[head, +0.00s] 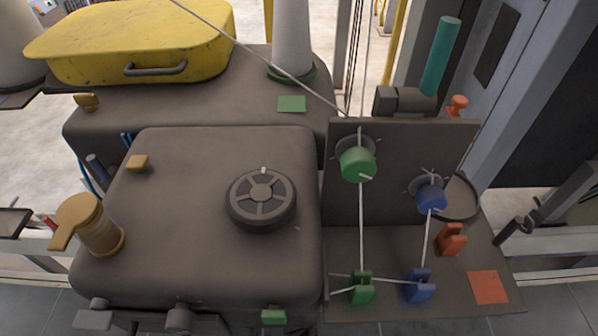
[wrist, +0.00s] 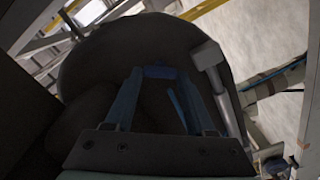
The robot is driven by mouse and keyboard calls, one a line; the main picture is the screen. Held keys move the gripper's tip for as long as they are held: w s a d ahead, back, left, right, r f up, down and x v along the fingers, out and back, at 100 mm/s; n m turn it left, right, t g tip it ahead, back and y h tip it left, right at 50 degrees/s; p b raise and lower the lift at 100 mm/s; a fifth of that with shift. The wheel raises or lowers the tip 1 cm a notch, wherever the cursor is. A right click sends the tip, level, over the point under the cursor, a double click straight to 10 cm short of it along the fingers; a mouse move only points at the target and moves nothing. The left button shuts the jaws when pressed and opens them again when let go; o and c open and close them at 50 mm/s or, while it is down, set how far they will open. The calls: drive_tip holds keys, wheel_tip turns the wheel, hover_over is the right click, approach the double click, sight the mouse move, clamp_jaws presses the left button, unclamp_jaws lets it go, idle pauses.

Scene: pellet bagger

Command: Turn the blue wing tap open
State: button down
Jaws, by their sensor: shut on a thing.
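In the wrist view my gripper (wrist: 160,75) has its two bluish fingers closed in on a small dark blue piece (wrist: 160,72), which I take to be the blue wing tap. The piece sits between the fingertips, in front of a large dark rounded body. The view is dark, so the tap's wings and its turn angle cannot be made out. I cannot make out my gripper in the head view. There a blue round knob (head: 431,198) sits on the upright panel and a blue forked piece (head: 420,287) stands below it; neither is clearly the gripped piece.
A brown machine body with a black handwheel (head: 262,199) fills the middle of the head view. An ochre tap (head: 92,225) stands at its left. A green knob (head: 358,163) and an orange clip (head: 451,239) are at the right. A grey cylinder (wrist: 209,60) is close right of the fingers.

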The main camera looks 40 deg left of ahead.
drive_tip(key=n+b, duration=0.1)
drive_tip(key=n, duration=0.6)
drive_tip(key=shift+f, duration=0.15)
idle(0.6)
drive_tip(key=shift+c, duration=1.2)
unclamp_jaws()
drive_tip(key=b+v, duration=0.2)
drive_tip(key=v, duration=1.1)
drive_tip(key=shift+b, duration=0.35)
